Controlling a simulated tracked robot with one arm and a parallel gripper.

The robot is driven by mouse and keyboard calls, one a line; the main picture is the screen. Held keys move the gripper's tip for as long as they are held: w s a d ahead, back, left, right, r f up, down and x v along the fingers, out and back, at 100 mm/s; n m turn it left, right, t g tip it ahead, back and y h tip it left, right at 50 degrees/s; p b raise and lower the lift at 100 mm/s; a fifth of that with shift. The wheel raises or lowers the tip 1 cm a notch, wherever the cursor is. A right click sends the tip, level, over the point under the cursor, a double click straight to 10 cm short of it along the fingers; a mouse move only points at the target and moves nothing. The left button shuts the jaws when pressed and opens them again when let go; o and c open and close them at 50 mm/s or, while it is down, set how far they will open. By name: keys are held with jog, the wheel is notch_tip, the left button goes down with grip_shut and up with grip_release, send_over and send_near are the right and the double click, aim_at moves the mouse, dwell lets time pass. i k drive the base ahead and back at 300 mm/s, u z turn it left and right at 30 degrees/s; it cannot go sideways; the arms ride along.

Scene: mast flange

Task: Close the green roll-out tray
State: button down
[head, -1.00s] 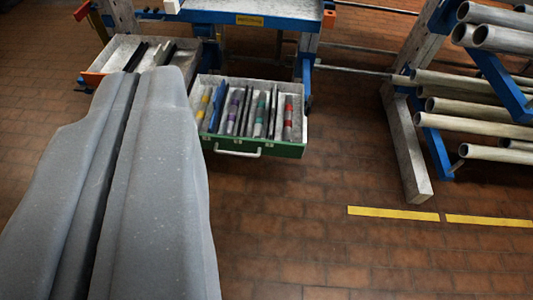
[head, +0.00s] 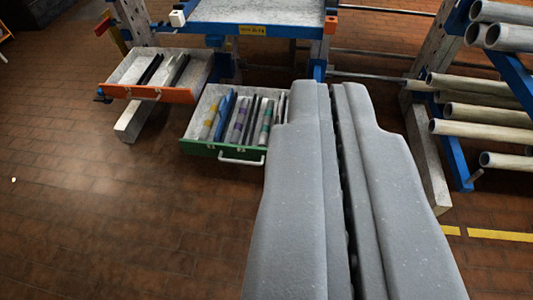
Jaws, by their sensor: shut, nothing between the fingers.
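The green roll-out tray (head: 200,149) is pulled out from under the blue-framed bench and holds several rods and tools with coloured bands. Its white handle (head: 241,161) sits on the green front. My gripper (head: 335,86) fills the centre right of the view, its two grey fingers shut with nothing between them. The fingers cover the right end of the tray in the picture. I cannot tell how far above or in front of the tray the tips are; no contact shows.
An orange-fronted tray (head: 177,95) is also pulled out, left of the green one. The bench top (head: 250,10) is above them. A rack of pipes (head: 485,110) stands at right, with yellow floor lines (head: 500,235) before it. The brick floor (head: 120,220) at left front is clear.

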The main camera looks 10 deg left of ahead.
aim_at(247, 152)
jog(key=i, duration=1)
